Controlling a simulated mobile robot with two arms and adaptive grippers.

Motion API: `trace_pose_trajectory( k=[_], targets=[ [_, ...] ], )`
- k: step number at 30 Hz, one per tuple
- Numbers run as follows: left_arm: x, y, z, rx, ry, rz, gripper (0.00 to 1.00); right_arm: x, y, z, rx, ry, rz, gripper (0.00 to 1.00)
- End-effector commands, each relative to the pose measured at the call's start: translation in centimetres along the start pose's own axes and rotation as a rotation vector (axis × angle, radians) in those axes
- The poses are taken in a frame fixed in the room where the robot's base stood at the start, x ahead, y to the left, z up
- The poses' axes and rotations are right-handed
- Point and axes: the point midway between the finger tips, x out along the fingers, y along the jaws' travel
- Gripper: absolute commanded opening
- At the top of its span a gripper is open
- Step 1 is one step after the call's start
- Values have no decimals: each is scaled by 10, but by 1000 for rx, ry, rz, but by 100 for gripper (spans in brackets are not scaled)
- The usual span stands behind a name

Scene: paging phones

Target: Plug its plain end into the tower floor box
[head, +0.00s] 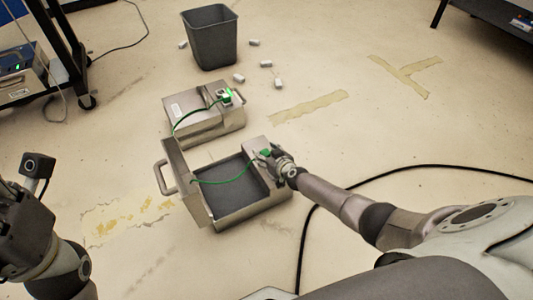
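A green cable (232,178) runs from my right gripper (266,154) across the near floor box's opening. A green cable stretch (190,115) also shows at the far floor box (205,125), ending in a lit green plug (226,97) on its top. I cannot tell how the two stretches join behind the raised lid. The near floor box (246,216) has its handled lid (184,180) standing up on the left and a dark recess. My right gripper is at its right rim, apparently shut on a green plug, partly hidden by the fingers.
A dark waste bin (210,40) stands behind the boxes, with several small white pieces (266,64) scattered around. A black cable (305,235) curves over the floor at right. A wheeled rack (68,55) stands at left. Floor left of the boxes is clear.

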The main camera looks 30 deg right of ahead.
Motion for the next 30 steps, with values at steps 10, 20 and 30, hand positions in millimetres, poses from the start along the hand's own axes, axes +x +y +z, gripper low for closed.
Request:
trace_pose_trajectory(
  k=[10, 20, 30],
  targets=[
    [-1, -1, 1, 1, -7, -7, 40, -1, 0, 0, 0, 0, 0, 57],
    [-2, -1, 1, 0, -7, -4, 40, -10, 0, 1, 2, 0, 0, 57],
    [-2, 0, 1, 0, -7, -3, 40, -59, 1, 25, -4, -4, -1, 57]
  ],
)
